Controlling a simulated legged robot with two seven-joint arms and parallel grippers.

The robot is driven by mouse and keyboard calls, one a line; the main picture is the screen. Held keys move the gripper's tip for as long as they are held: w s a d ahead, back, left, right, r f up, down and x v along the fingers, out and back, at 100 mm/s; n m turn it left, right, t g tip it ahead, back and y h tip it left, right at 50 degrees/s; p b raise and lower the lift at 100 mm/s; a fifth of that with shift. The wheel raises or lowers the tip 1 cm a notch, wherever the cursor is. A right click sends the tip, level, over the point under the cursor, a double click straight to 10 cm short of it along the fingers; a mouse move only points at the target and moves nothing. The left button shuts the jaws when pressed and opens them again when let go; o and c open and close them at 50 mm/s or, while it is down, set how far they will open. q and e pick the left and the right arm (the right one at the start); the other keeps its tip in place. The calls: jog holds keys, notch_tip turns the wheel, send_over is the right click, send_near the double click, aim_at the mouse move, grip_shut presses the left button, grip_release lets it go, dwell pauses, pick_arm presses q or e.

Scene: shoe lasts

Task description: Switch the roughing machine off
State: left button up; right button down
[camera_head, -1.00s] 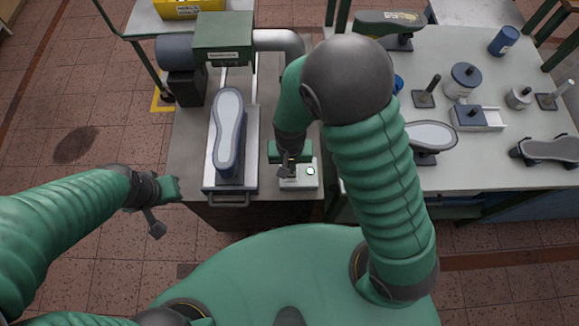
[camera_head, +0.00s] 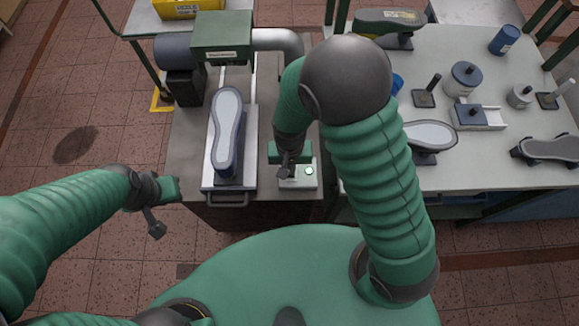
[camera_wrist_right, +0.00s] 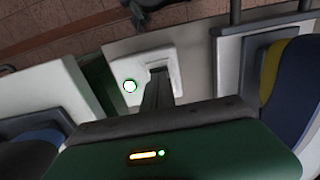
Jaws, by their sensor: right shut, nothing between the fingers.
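The roughing machine (camera_head: 222,38) stands at the back of the grey bench, with a green housing, a motor and a silver pipe. A small white switch box (camera_head: 300,183) sits at the bench's front right, with a round lit lamp (camera_head: 309,171) that looks white rimmed with green. The box also shows in the right wrist view (camera_wrist_right: 117,68). My right gripper (camera_head: 285,172) is shut and empty, its tip at the box, left of the lamp; I cannot tell whether it touches. My left gripper (camera_head: 157,215) is off the bench's left side; its jaw state is unclear.
A shoe last (camera_head: 227,125) stands sole up on a sliding carriage (camera_head: 250,150) with a front handle, left of the switch box. A pale table (camera_head: 470,170) at the right holds lasts, pots and tools. Open floor lies at the left.

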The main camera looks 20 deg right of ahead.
jog(key=shift+f+b, duration=0.35)
jog(key=shift+f, duration=0.2)
notch_tip(320, 180, up, 7)
jog(key=p, duration=0.7)
jog(key=shift+r, duration=0.1)
dwell(0.3)
